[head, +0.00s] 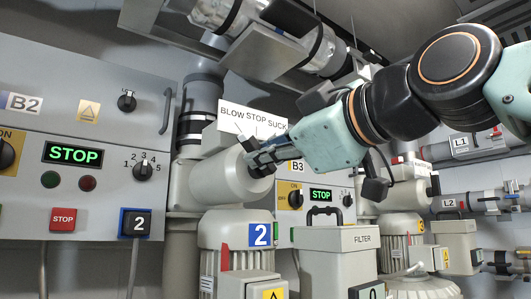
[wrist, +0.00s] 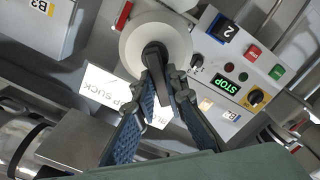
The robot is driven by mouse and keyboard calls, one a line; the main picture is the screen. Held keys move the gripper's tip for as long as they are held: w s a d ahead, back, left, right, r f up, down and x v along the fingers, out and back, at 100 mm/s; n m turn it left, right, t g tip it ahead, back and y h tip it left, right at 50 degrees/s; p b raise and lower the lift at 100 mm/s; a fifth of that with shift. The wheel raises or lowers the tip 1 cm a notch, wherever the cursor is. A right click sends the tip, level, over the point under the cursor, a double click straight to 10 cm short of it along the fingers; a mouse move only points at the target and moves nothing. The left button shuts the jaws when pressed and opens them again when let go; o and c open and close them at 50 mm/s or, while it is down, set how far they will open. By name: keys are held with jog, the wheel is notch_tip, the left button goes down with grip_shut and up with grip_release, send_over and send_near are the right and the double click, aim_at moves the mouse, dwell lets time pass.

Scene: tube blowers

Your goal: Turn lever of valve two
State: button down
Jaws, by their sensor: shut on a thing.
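Valve two is a pale round housing (head: 212,180) above the blower marked with a blue 2 sign (head: 262,235). Its round face (wrist: 150,30) fills the top middle of the wrist view. A dark lever (wrist: 157,70) sticks out from the centre of that face. My gripper (head: 264,160) is at the valve's front, its fingers closed around the lever; the fingers (wrist: 161,88) show on both sides of it in the wrist view. A BLOW STOP SUCK plate (head: 252,120) stands above the valve. The fingers hide much of the lever in the head view.
A control panel (head: 100,110) with a green STOP display stands close on the left. A FILTER box (head: 338,245) and panel B3 (head: 318,210) are below my arm. Pipes and metal housings crowd the top. More blowers and valves stand at the right.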

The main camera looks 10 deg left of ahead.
dwell(0.3)
jog(key=c, duration=2)
grip_release()
jog(key=shift+w+a, duration=0.1)
jog(key=shift+o, duration=0.2)
jog(key=v, duration=1.2)
